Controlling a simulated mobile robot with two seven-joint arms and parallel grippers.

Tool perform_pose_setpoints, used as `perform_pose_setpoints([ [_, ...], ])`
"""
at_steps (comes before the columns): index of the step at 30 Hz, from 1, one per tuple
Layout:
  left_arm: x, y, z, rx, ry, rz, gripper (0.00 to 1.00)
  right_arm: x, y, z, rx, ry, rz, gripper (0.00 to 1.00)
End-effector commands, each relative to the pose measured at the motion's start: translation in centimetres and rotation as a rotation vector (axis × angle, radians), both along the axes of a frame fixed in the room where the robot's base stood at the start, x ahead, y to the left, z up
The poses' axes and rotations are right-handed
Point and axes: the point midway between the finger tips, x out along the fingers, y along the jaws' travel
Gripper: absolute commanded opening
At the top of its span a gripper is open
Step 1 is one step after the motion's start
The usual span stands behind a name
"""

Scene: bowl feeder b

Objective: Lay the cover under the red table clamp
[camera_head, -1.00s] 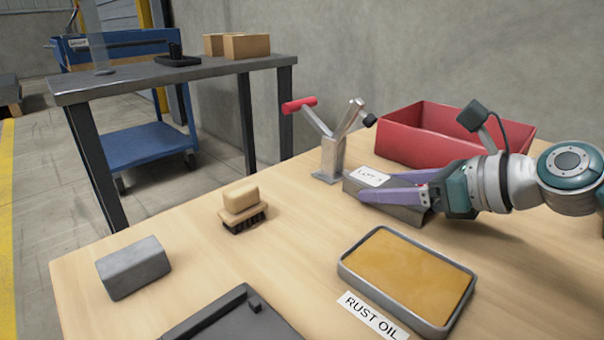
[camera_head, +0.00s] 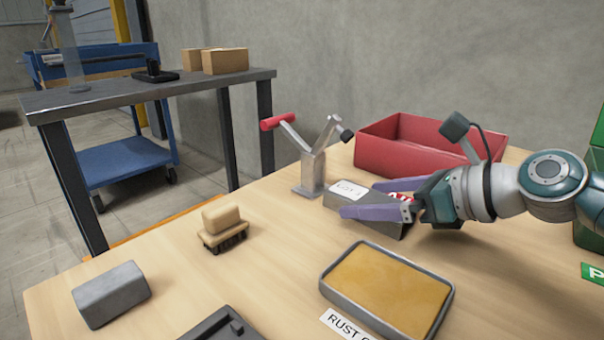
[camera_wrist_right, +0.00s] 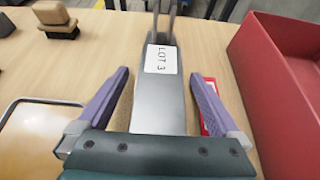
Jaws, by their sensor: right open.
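The cover appears to be the long grey piece (camera_head: 357,216) with a white "LOT 3" label. It lies flat on the wooden table, its far end close to the clamp; I cannot tell whether that end is under it. It also shows in the right wrist view (camera_wrist_right: 158,108). The table clamp (camera_head: 312,170) has a raised red handle (camera_head: 277,121) and stands upright. Its lower part shows in the wrist view (camera_wrist_right: 165,15). My right gripper (camera_head: 358,199) is open, its purple fingers on either side of the cover with gaps. My left gripper is out of view.
A red bin (camera_head: 400,155) stands behind the cover. A rust oil tray (camera_head: 330,300) lies in front. A brush (camera_head: 224,228), a grey block (camera_head: 110,295) and a dark tray (camera_head: 215,328) are to the left. A red and white label (camera_wrist_right: 208,110) lies beside the cover.

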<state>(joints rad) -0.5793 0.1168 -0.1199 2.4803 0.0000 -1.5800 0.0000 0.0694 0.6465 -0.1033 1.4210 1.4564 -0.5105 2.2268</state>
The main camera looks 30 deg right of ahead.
Motion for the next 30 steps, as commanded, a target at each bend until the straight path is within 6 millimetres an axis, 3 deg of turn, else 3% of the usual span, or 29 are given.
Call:
perform_pose_setpoints([
  [6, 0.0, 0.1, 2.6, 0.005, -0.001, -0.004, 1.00, -3.8, -1.5, 2.4, -0.002, 0.005, 0.000, 1.00],
  [15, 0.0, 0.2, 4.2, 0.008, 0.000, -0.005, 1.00, -8.0, -3.2, 4.3, -0.001, 0.003, 0.001, 1.00],
  [30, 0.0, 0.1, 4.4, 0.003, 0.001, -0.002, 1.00, -9.0, -3.7, 4.8, -0.001, -0.002, 0.001, 1.00],
])
